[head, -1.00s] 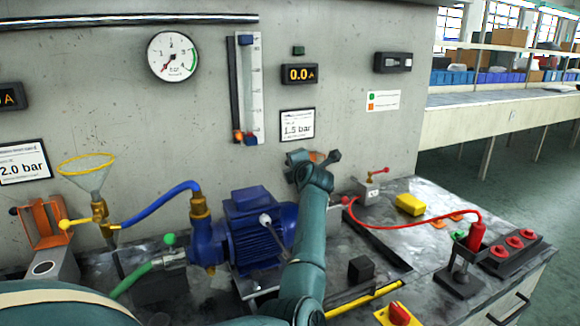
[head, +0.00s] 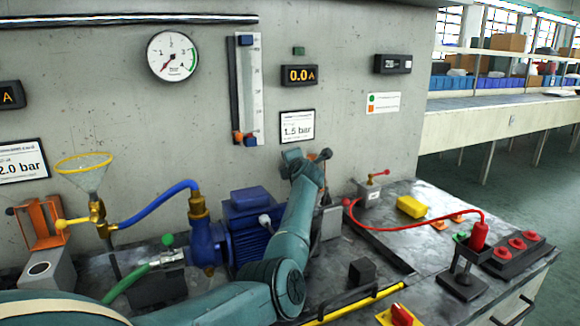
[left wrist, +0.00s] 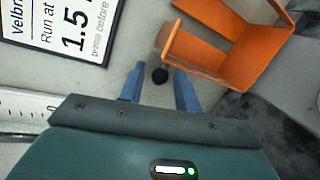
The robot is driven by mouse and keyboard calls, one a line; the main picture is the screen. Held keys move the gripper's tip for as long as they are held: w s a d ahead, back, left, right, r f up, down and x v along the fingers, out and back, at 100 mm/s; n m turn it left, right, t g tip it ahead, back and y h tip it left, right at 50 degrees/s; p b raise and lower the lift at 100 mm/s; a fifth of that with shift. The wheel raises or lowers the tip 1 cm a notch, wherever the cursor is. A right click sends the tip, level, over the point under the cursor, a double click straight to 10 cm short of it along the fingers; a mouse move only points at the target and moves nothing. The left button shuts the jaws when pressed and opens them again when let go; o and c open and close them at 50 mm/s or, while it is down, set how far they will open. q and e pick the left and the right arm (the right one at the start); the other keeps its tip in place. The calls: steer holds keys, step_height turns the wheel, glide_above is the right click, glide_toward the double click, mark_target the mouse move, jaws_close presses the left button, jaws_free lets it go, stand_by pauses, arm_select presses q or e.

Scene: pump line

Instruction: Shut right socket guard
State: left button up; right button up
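The orange right socket guard (left wrist: 200,50) shows in the left wrist view as a bent frame standing up off its grey socket box (left wrist: 290,75). Its black knob (left wrist: 160,75) lies between or just beyond the blue fingertips of my left gripper (left wrist: 159,69). The fingers are apart, with gaps visible beside the knob; I cannot tell whether they touch it. In the head view my left gripper (head: 318,157) is at the wall behind the pump motor, and my arm hides most of the guard. The grey box (head: 331,222) shows partly beside the arm. My right gripper is not in view.
The blue pump motor (head: 250,230) stands close left of my forearm. A red-handled valve (head: 370,190), a red cable (head: 430,217) and a yellow block (head: 411,207) are to the right. Another orange guard (head: 42,222) stands raised at far left. A 1.5 bar sign (head: 297,126) hangs above.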

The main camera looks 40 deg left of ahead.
arm_select(q)
jaws_close()
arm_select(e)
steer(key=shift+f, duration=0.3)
arm_select(q)
steer(key=shift+f, duration=0.1)
steer(key=shift+s+d+r+m+t+y+b, duration=0.15)
steer(key=shift+s+d+t+y+b, duration=0.1)
steer(key=shift+d+t+y+b, duration=0.3)
steer(key=shift+s+d+r+m+t+y+b, duration=0.15)
steer(key=shift+s+d+t+y+b, duration=0.15)
steer(key=shift+d+y+b, duration=0.35)
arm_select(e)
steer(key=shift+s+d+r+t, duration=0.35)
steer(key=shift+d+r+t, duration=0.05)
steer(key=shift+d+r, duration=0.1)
arm_select(q)
steer(key=shift+a, duration=0.15)
steer(key=shift+o, duration=1.1)
jaws_free()
